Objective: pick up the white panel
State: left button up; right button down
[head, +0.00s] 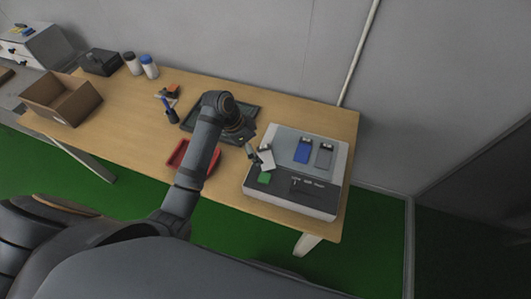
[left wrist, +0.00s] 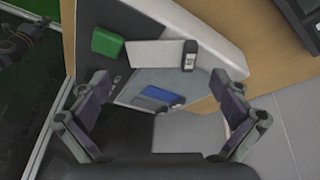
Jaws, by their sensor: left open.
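The white panel (head: 267,160) lies on the left part of the test fixture (head: 311,198), behind a green panel (head: 264,177). In the left wrist view the white panel (left wrist: 152,53) is a pale flat rectangle with a small dark-faced clip piece at its right end. My left gripper (head: 255,154) is over the left edge of the fixture, close to the white panel. In the left wrist view its fingers (left wrist: 161,84) are spread wide with nothing between them, and the panel appears beyond them. My right gripper is not seen.
A blue panel (head: 302,152) and a grey panel (head: 323,157) lie right of the white one. A red tray (head: 178,158) and a dark tray (head: 189,126) are left of the fixture. A cardboard box (head: 62,97), bottles and a pen holder stand further left.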

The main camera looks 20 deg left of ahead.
aim_at(265, 159)
pick_arm(q)
jog(key=shift+p+x, duration=0.55)
jog(key=shift+x, duration=2.1)
grip_shut()
